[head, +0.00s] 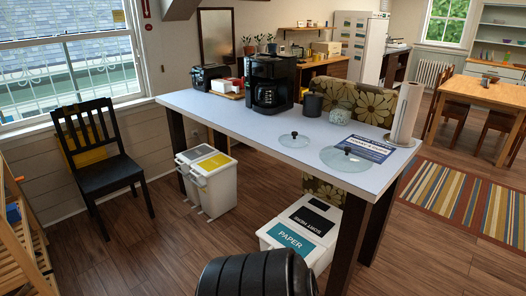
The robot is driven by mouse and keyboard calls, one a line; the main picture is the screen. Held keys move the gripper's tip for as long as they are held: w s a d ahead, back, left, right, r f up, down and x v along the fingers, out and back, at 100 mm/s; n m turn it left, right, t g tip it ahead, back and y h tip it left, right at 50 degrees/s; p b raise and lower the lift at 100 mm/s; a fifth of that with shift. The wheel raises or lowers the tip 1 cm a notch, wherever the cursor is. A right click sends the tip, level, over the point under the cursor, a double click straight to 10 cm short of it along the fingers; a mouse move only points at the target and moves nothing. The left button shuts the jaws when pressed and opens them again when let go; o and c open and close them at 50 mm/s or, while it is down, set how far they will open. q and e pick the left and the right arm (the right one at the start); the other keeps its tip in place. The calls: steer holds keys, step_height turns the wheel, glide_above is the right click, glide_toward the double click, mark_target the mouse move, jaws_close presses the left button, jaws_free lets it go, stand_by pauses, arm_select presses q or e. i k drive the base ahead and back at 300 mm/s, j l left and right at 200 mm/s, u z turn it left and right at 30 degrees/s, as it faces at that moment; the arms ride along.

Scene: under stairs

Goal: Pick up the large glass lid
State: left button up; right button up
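The large glass lid (344,160) lies flat on the pale-topped table (225,112), near its front right edge. It is a clear disc with a small dark knob on top. It is right beside a blue-and-white printed sheet (368,148); I cannot tell if it rests partly on it. A smaller glass lid (294,142) with a dark knob lies to its left, close to the front edge. Neither of my grippers is in view. A black ribbed part, which seems to be mine, shows at the bottom middle.
On the table stand a coffee maker (270,82), a toaster (209,76), a dark mug (312,104) and a paper towel roll (405,112). Recycling bins (289,238) sit underneath. A black chair (105,165) stands left.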

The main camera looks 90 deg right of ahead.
mark_target(347, 159)
steer(key=z, duration=0.5)
steer(key=l+z, duration=0.15)
steer(key=z, duration=0.3)
steer(key=l+z, duration=0.1)
steer(key=z, duration=0.4)
steer(key=l+z, duration=0.1)
steer(key=z, duration=0.35)
